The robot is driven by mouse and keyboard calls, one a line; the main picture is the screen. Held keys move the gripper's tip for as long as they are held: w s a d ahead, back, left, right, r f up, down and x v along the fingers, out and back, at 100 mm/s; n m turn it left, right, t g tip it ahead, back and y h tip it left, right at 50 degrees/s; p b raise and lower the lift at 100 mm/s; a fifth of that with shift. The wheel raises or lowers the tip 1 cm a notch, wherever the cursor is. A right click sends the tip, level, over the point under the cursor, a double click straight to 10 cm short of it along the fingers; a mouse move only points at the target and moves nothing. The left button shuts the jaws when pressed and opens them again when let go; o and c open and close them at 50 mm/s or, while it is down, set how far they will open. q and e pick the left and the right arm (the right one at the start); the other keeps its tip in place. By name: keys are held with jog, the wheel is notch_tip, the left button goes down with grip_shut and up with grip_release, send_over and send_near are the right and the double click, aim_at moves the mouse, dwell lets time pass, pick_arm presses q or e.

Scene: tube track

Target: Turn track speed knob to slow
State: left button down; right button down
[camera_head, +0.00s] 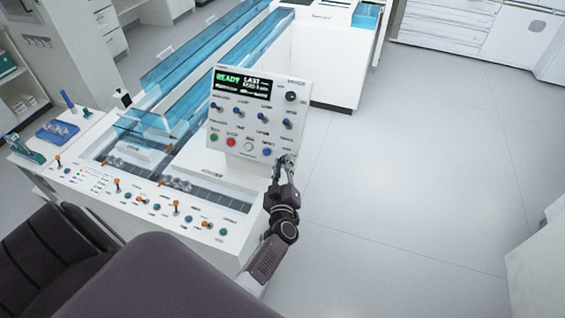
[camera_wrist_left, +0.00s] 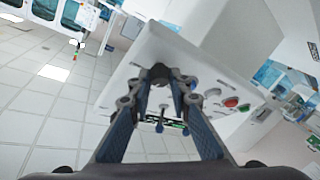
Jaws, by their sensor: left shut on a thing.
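A white upright control panel (camera_head: 222,122) with a lit READY display (camera_head: 242,84) stands at the centre of the head view. My left gripper (camera_head: 284,162) is at its lower right corner, shut on a small knob there that the fingers mostly hide. I take this as the track speed knob; its label and setting cannot be read. In the left wrist view the fingertips (camera_wrist_left: 160,85) close in front of the panel's white face (camera_wrist_left: 140,62), with a dark part between them. My right gripper is not in view.
Close by on the panel are a red button (camera_head: 231,142), a green button (camera_head: 213,136), several blue switches and a black dial (camera_head: 291,96). A white bench (camera_head: 225,238) with orange and teal levers lies left. Blue clear track covers (camera_head: 185,62) run behind. Floor to the right is clear.

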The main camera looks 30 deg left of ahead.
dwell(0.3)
pick_arm(q)
jog(key=c, duration=1.8)
grip_release()
jog(key=shift+o, duration=0.2)
